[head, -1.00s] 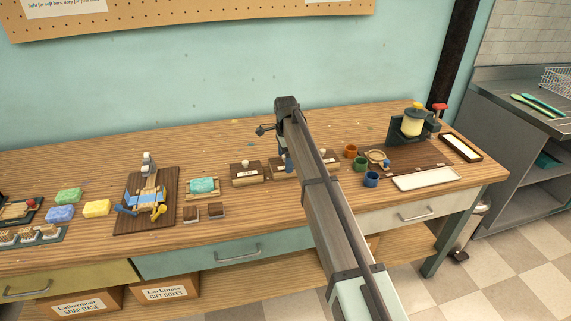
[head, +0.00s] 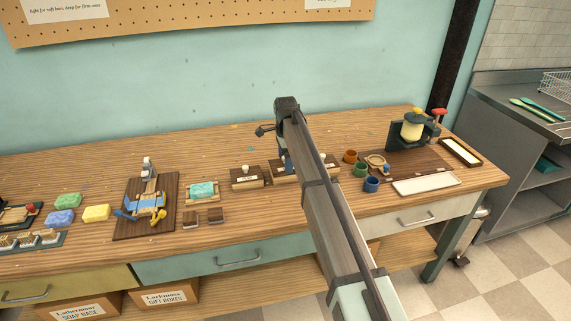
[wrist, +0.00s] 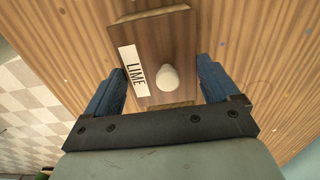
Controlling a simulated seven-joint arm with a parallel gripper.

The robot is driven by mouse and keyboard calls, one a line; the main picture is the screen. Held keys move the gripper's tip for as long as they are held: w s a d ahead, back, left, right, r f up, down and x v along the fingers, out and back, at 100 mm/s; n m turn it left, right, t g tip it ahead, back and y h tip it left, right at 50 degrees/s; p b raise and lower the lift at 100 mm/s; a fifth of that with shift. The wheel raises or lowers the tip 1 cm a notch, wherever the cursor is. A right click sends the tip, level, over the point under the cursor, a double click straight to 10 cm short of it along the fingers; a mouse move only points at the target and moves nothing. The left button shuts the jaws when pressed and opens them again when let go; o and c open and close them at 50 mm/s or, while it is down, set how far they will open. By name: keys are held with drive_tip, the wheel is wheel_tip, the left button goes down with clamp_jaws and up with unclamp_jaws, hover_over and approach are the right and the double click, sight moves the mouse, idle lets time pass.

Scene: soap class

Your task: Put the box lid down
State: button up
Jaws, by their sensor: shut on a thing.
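The box lid (wrist: 175,42) is dark brown with a pale round knob (wrist: 168,77) and a white "LIME" label. In the wrist view it lies between the two blue fingers of my gripper (wrist: 160,72), which is shut on it. Lighter wood of a box (wrist: 150,14) shows past the lid's edges, so the lid is over the box. I cannot tell whether it rests fully on it. In the head view my arm hides most of the gripper and this lid; a blue finger (head: 284,160) shows at the middle box.
A similar knobbed box (head: 247,178) stands to the left and another (head: 331,165) to the right, partly behind my arm. Orange, green and blue cups (head: 371,184) stand further right. A soap dish (head: 203,191) is at left.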

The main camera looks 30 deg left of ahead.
wheel_tip(320, 180, up, 7)
drive_tip(key=shift+r, duration=0.1)
drive_tip(key=shift+a+r, duration=0.1)
drive_tip(key=shift+r, duration=0.25)
drive_tip(key=shift+s+a+r, duration=0.15)
drive_tip(key=shift+s+a, duration=0.05)
drive_tip(key=shift+s, duration=0.1)
drive_tip(key=shift+n, duration=0.3)
drive_tip(key=s, duration=0.5)
drive_tip(key=shift+s+a+f, duration=0.2)
drive_tip(key=shift+s+f, duration=0.1)
drive_tip(key=shift+f, duration=0.05)
hover_over(275, 206)
wheel_tip(275, 206, down, 2)
drive_tip(key=shift+d+f, duration=0.1)
drive_tip(key=shift+f, duration=5)
drive_tip(key=shift+f, duration=0.15)
drive_tip(key=o, duration=0.8)
